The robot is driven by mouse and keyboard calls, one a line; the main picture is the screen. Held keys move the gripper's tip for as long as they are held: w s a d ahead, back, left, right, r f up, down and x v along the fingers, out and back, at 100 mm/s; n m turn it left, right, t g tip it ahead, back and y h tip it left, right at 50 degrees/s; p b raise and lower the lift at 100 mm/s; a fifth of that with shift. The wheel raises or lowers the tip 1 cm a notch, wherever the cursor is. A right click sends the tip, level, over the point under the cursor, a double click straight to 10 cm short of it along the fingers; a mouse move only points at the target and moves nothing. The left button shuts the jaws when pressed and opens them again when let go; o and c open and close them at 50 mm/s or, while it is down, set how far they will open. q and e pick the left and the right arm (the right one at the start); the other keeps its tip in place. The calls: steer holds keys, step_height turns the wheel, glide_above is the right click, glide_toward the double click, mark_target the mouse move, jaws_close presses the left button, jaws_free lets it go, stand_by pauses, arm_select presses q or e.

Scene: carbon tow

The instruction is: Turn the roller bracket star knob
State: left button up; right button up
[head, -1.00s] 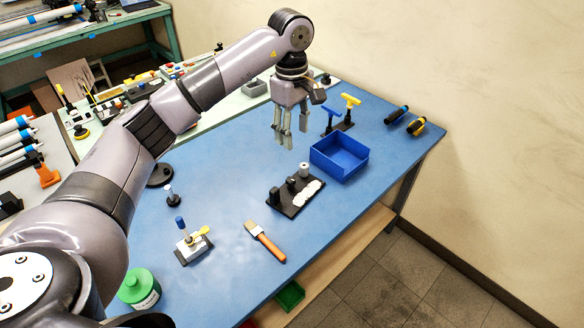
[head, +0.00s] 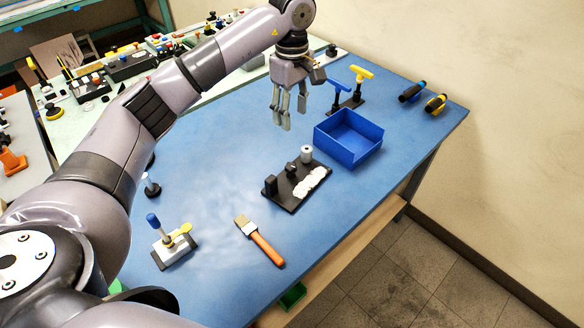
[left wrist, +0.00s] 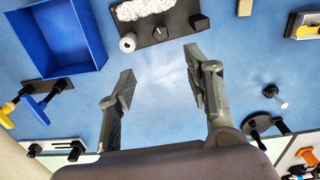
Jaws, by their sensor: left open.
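A black bracket plate (head: 284,202) lies on the blue bench. It carries a small black knob (head: 290,169), a black block, a white spool (head: 306,154) and a white fluffy strip (head: 311,182). The knob looks like the star knob, but its shape is too small to be sure. My left gripper (head: 286,112) is open and empty, above the bench and beyond the plate, apart from it. In the left wrist view the open fingers (left wrist: 160,64) point toward the plate, with the knob (left wrist: 160,32) beyond the gap between them. My right gripper is not seen.
A blue bin (head: 348,138) stands right of the plate. Blue and yellow T-handles (head: 360,74) stand behind it. A brush (head: 259,241) and a small clamp-like fixture (head: 171,245) lie nearer.

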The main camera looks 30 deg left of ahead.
arm_select(q)
step_height(320, 180, down, 3)
steer(key=p, duration=0.2)
glide_above(292, 167)
step_height(292, 167, down, 7)
steer(key=shift+r, duration=0.1)
step_height(292, 167, down, 7)
steer(key=shift+r+p, duration=0.1)
steer(key=shift+p, duration=0.6)
steer(key=shift+f, duration=0.45)
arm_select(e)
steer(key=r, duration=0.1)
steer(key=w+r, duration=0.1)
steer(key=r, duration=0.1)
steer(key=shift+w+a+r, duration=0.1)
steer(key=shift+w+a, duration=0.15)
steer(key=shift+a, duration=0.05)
arm_select(q)
jaws_close()
